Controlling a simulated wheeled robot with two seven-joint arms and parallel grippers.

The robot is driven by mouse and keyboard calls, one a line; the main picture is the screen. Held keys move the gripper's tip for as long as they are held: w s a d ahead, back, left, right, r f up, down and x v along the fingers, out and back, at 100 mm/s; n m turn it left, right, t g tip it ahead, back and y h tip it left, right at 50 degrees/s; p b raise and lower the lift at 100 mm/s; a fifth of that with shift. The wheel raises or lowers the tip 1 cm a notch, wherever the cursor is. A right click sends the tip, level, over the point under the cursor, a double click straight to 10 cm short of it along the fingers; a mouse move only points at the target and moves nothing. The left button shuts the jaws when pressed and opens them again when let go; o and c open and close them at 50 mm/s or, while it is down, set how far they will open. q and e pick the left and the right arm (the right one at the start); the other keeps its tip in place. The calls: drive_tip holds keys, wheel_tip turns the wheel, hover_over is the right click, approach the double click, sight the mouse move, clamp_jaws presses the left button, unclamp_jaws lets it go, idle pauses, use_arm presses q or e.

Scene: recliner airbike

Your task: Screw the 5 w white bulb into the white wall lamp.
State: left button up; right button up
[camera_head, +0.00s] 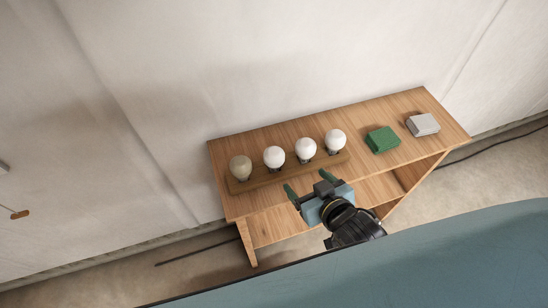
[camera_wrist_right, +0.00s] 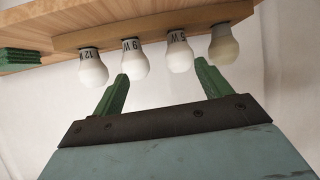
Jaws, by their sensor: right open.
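The 5 W white bulb (camera_head: 274,157) stands in a wooden holder (camera_head: 262,180) on the table, second from the left in the head view. Its "5 W" label shows in the right wrist view, where the bulb (camera_wrist_right: 180,58) hangs inverted in the picture. My right gripper (camera_head: 307,184) is open and empty at the table's front edge, in front of the bulb row. In the right wrist view its fingertips (camera_wrist_right: 161,71) lie either side of the 5 W bulb in the picture, apparently short of it. The white wall lamp and my left gripper are not in view.
Beside the 5 W bulb stand a yellowish bulb (camera_head: 240,167), a 9 W bulb (camera_head: 306,148) and a 12 W bulb (camera_head: 335,140). A green block (camera_head: 382,140) and a grey block (camera_head: 423,125) lie on the wooden table (camera_head: 362,112) to the right. A pale wall rises behind.

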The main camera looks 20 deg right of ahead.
sight(271, 153)
drive_tip(key=shift+n+t+y, duration=0.4)
drive_tip(key=shift+t+y, duration=0.4)
drive_tip(key=shift+t, duration=0.1)
drive_tip(key=x, duration=0.4)
drive_tip(key=a+x, duration=0.1)
drive_tip(key=x, duration=0.4)
drive_tip(key=a+b+x, duration=0.1)
drive_tip(key=x, duration=0.4)
drive_tip(key=shift+w+a+r, duration=0.15)
drive_tip(key=shift+a+r, duration=0.05)
drive_tip(key=shift+r, duration=0.1)
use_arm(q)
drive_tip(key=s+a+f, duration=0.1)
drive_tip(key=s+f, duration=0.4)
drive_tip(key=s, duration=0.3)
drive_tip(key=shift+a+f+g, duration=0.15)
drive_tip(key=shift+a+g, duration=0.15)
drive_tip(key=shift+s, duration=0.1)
use_arm(e)
drive_tip(key=c, duration=1.1)
